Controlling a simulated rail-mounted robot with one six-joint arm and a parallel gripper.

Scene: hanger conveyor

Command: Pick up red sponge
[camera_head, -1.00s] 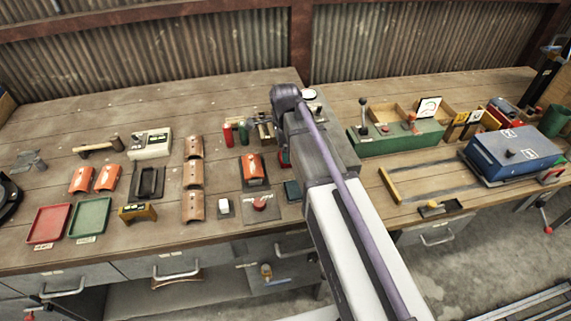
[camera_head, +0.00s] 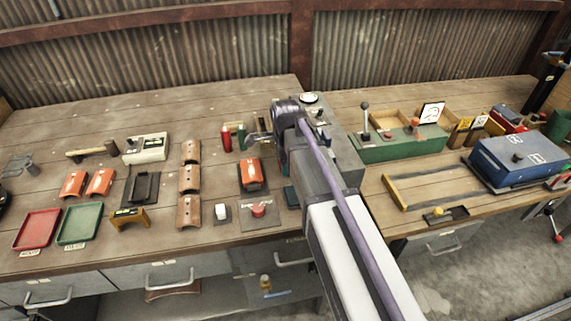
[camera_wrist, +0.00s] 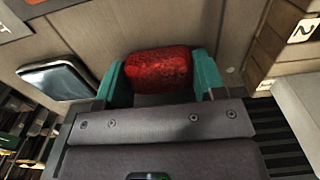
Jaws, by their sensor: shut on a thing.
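The red sponge (camera_wrist: 158,72) is a rough-textured red block at the upper middle of the wrist view. My gripper (camera_wrist: 162,78) is shut on it, with one teal finger at each side. In the head view my own arm covers the gripper's end and I cannot make out the sponge. How high the sponge is above the bench is hard to tell.
In the wrist view a dark pad (camera_wrist: 55,82) lies left of the gripper. In the head view, a red tray (camera_head: 37,229) and a green tray (camera_head: 86,223) lie at left. A green box (camera_head: 385,150) and a blue case (camera_head: 515,158) stand at right.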

